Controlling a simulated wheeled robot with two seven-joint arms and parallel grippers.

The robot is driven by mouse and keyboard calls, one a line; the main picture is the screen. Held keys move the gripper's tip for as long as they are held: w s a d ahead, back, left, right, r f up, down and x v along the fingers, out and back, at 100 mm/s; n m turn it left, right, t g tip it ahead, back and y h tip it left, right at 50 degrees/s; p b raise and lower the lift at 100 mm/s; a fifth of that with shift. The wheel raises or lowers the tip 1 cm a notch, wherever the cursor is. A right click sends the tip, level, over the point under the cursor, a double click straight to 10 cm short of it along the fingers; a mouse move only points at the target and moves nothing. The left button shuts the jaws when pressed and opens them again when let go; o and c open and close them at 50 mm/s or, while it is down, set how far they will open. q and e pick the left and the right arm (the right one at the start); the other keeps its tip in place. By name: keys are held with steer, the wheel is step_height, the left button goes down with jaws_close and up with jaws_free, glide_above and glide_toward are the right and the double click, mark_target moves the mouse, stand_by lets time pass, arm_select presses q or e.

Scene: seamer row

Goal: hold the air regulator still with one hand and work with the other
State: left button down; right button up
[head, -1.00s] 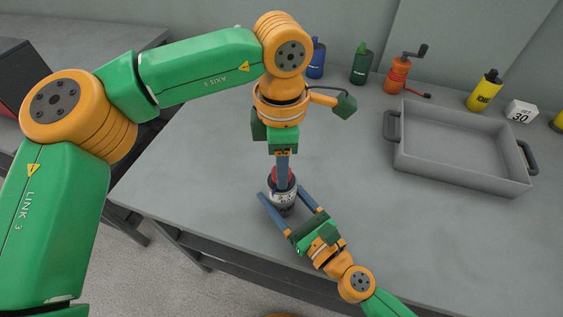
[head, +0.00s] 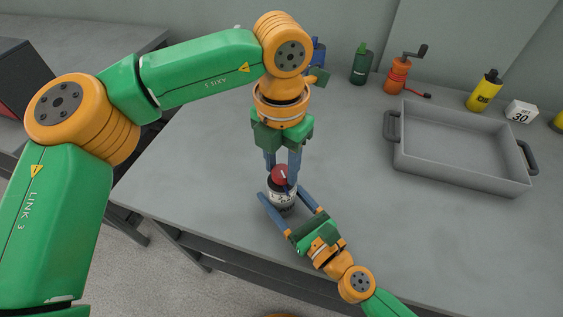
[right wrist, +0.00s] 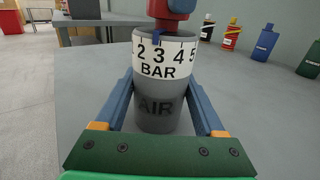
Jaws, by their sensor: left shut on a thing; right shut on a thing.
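The air regulator (head: 281,198) stands upright near the table's front edge. It has a grey body marked AIR, a white BAR scale (right wrist: 165,60) and a red knob (head: 279,173) on top. A small blue pointer (right wrist: 156,38) shows at the scale's upper edge, by the 3. My right gripper (head: 283,202) is shut on the body, one finger on each side. My left gripper (head: 282,172) comes down from above and is shut on the red knob. The knob's upper part is cut off in the right wrist view.
An empty grey tray (head: 455,172) with dark handles lies at the right. Behind are a blue bottle (head: 318,52), a green bottle (head: 361,66), an orange cranked device (head: 398,76), a yellow bottle (head: 484,92) and a white block marked 30 (head: 520,111). The table between is clear.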

mark_target(281, 170)
arm_select(q)
steer(key=n, duration=0.7)
stand_by(0.6)
steer(key=shift+c, duration=2)
jaws_free()
steer(key=shift+r, duration=0.15)
step_height(281, 170, up, 12)
arm_select(e)
steer(key=o, duration=1.5)
